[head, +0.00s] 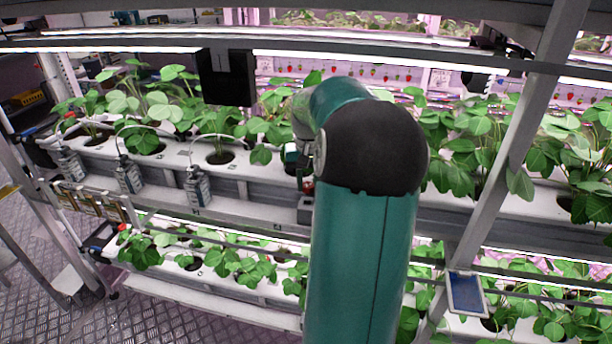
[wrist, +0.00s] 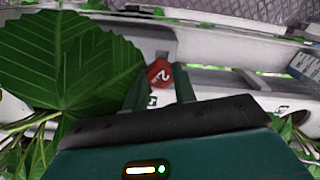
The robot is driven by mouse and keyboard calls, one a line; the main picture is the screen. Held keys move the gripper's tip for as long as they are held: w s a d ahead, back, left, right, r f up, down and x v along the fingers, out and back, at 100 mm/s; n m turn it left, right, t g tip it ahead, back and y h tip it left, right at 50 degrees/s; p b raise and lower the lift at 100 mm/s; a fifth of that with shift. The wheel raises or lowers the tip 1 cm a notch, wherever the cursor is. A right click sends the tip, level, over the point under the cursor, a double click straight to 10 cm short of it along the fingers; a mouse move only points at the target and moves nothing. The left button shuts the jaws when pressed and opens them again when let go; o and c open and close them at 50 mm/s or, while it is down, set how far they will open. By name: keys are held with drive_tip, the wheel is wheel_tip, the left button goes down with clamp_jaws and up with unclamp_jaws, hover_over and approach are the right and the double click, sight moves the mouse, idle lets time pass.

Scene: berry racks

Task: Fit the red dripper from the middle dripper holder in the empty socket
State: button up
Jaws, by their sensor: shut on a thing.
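The red dripper (wrist: 159,74) shows in the wrist view between the two dark green fingers of my gripper (wrist: 161,90). My gripper is shut on it, and a pale mark shows on its face. In the head view my gripper is mostly hidden behind my arm. A small red spot (head: 308,184) shows there beside the arm, in front of the upper gutter. A white gutter edge (wrist: 215,80) lies behind the dripper in the wrist view. I cannot tell the empty socket or the middle dripper holder apart in these views.
Strawberry plants (head: 220,125) grow along the white upper gutter (head: 260,172). Several grey boxes with thin tubes, such as this one (head: 198,186), hang on its front. A large leaf (wrist: 65,60) is close to my gripper's left. A slanted metal post (head: 500,140) stands right of my arm.

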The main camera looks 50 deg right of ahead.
sight(307, 185)
drive_tip(key=shift+w+f, duration=0.2)
drive_tip(key=shift+f, duration=1.55)
drive_tip(key=o, duration=1)
drive_tip(key=shift+r, duration=0.15)
wheel_tip(307, 185, up, 14)
drive_tip(key=shift+f, duration=0.2)
